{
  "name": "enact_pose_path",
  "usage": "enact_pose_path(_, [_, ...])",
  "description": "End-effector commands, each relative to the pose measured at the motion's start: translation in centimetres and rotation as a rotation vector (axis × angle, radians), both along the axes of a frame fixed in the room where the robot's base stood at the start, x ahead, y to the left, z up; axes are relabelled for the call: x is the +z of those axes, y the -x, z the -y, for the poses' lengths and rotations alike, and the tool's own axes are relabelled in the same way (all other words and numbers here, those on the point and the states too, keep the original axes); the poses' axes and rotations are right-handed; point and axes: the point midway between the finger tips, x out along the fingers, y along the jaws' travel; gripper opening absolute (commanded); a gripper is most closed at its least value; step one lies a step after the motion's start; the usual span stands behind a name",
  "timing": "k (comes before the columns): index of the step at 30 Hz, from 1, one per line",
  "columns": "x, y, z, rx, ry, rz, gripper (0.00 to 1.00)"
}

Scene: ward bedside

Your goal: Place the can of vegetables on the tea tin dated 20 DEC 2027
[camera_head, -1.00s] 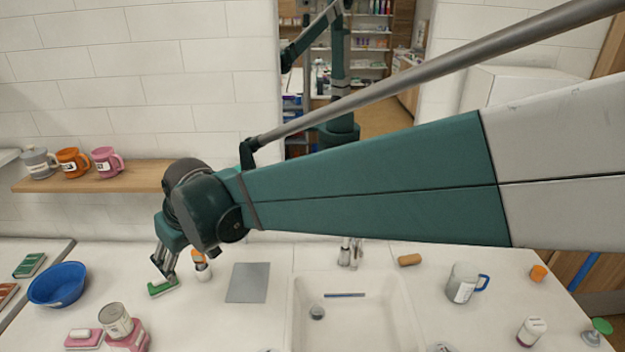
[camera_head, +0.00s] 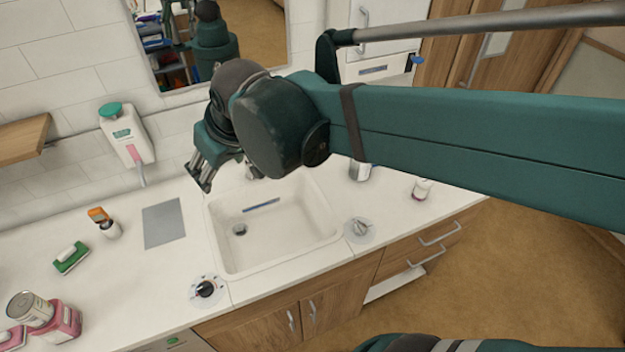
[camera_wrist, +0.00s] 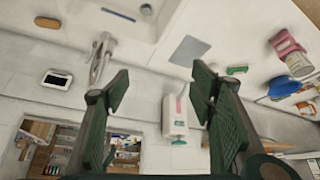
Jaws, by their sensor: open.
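The can of vegetables (camera_head: 30,308) is a silver-topped can with a pale label, at the lower left of the head view. It overlaps a pink-red tin (camera_head: 66,322); I cannot tell whether it stands on it or beside it. No date is readable on the tin. The wrist view also shows the can (camera_wrist: 299,66) against the pink tin (camera_wrist: 283,42) at the far right. My gripper (camera_head: 199,178) is open and empty, above the counter by the sink's back left corner, well away from both. Its spread fingers also show in the wrist view (camera_wrist: 160,86).
The sink (camera_head: 275,225) fills the middle of the counter. A grey mat (camera_head: 163,222), an orange-capped bottle (camera_head: 107,226) and a green-and-white brush (camera_head: 71,258) lie between sink and can. A wall dispenser (camera_head: 127,134) hangs behind. The blue bowl (camera_wrist: 284,88) shows in the wrist view.

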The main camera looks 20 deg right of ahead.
Motion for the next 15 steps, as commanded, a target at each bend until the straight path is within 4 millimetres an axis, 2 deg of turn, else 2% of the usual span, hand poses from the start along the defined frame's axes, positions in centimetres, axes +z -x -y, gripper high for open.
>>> enact_pose_path(1, [-0.1, 0.6, 1.6, -0.027, -0.002, 0.004, 0.55])
enact_pose_path(6, [-0.5, 2.6, 6.1, -0.113, -0.01, 0.019, 0.55])
enact_pose_path(15, [-1.9, 6.6, 13.2, -0.262, -0.02, 0.048, 0.55])
